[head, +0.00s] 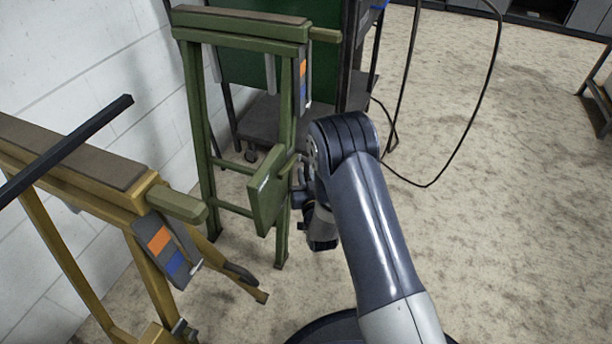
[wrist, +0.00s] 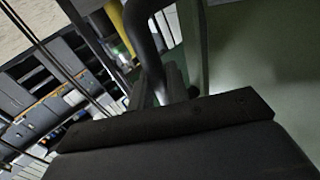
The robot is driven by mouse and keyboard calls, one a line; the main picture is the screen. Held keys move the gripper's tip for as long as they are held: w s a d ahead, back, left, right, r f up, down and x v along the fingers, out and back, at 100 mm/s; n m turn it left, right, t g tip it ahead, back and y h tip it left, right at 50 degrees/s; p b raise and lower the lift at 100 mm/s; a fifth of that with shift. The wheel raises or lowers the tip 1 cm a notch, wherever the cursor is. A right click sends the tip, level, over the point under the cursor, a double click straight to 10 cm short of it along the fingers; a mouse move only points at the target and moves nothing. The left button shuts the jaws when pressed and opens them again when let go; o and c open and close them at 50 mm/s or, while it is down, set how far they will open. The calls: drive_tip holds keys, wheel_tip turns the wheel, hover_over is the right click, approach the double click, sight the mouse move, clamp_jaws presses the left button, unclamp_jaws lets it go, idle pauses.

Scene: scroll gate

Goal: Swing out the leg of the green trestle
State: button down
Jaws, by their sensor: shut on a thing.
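The green trestle (head: 240,27) stands upright by the white wall in the head view. A green plate (head: 266,190) sits low between its legs, and a green surface also fills the right of the wrist view (wrist: 265,60). My gripper (head: 297,178) is beside the plate's right edge, largely hidden by my arm. In the wrist view my gripper (wrist: 170,88) is shut on a dark curved handle (wrist: 147,45). The handle appears to belong to the green trestle's leg, but the joint is hidden. I cannot tell how far the leg is swung.
A yellow trestle (head: 95,165) stands at the near left, with a low leg (head: 235,284) sticking out right. A black bar (head: 70,148) crosses above it. A dark cart (head: 265,118) stands behind the green trestle. A black cable (head: 468,135) loops down.

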drive_tip(key=w+d+n+t+y, duration=0.2)
drive_tip(key=w+d, duration=0.3)
drive_tip(key=w, duration=0.9)
drive_tip(key=shift+r+n+t, duration=0.15)
drive_tip(key=shift+n+t, duration=0.45)
drive_tip(key=shift+t, duration=0.3)
drive_tip(key=shift+w+d, duration=0.1)
drive_tip(key=shift+w, duration=0.05)
drive_tip(key=c, duration=1.4)
unclamp_jaws()
drive_tip(key=p+v, duration=0.3)
drive_tip(key=v, duration=0.8)
drive_tip(key=shift+w, duration=0.1)
